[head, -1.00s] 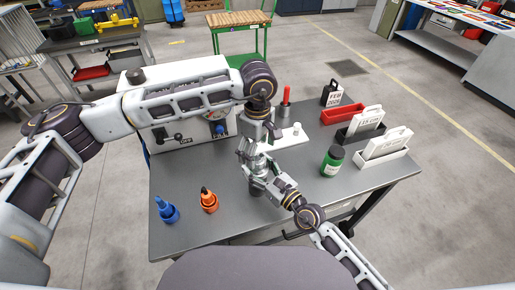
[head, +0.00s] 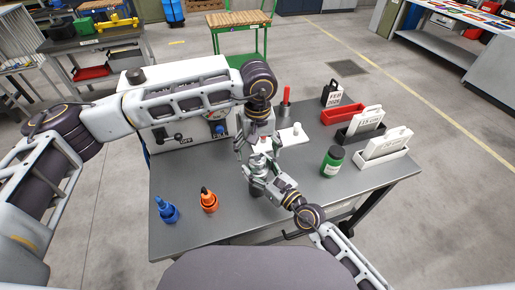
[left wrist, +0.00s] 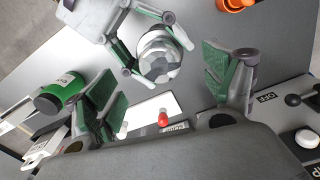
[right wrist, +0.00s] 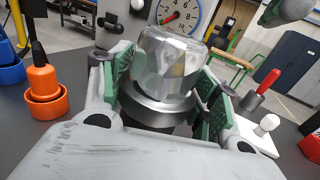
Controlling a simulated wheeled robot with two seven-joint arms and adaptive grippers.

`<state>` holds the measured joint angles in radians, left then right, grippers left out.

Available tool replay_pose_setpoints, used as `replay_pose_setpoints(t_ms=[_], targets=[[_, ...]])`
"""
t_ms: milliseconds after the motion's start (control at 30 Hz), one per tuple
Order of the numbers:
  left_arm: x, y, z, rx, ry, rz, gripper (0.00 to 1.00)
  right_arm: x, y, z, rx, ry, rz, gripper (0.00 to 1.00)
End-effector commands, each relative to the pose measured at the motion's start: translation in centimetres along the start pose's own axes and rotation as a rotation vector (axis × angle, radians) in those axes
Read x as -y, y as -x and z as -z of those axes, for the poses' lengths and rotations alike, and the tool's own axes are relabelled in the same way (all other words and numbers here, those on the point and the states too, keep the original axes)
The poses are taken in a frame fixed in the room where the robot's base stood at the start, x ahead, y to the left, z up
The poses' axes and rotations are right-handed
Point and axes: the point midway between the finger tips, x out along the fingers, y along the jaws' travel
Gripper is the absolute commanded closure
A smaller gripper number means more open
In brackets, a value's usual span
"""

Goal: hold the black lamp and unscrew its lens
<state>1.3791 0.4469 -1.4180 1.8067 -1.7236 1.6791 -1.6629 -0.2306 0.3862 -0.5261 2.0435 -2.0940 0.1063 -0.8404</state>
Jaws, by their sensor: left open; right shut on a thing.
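The lamp has a clear faceted lens (right wrist: 168,62) on a grey metal ring (right wrist: 155,105); the dark body below is mostly hidden by my right gripper. My right gripper (right wrist: 160,112) is shut on the lamp and holds it upright over the table; the lamp also shows in the head view (head: 262,161). My left gripper (left wrist: 166,95) is open and empty. In the left wrist view the lens (left wrist: 160,56) shows beyond its spread fingers, apart from them. In the head view my left gripper (head: 258,146) is just above and behind the lamp.
Blue (head: 167,209) and orange (head: 208,200) bottles stand at the table's front left. A green bottle (head: 332,161) and card trays (head: 383,152) are on the right. A white box with a gauge (head: 185,125) and a red-handled tool (head: 286,100) stand behind. The front middle is clear.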

Motion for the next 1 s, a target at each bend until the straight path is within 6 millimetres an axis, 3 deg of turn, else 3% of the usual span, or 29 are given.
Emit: replay_pose_setpoints(t_ms=[1000], targets=[[-0.03,0.00,-0.01,0.000,-0.837,-0.002,0.16,0.02,0.00,-0.01,0.000,0.000,0.000,1.00]])
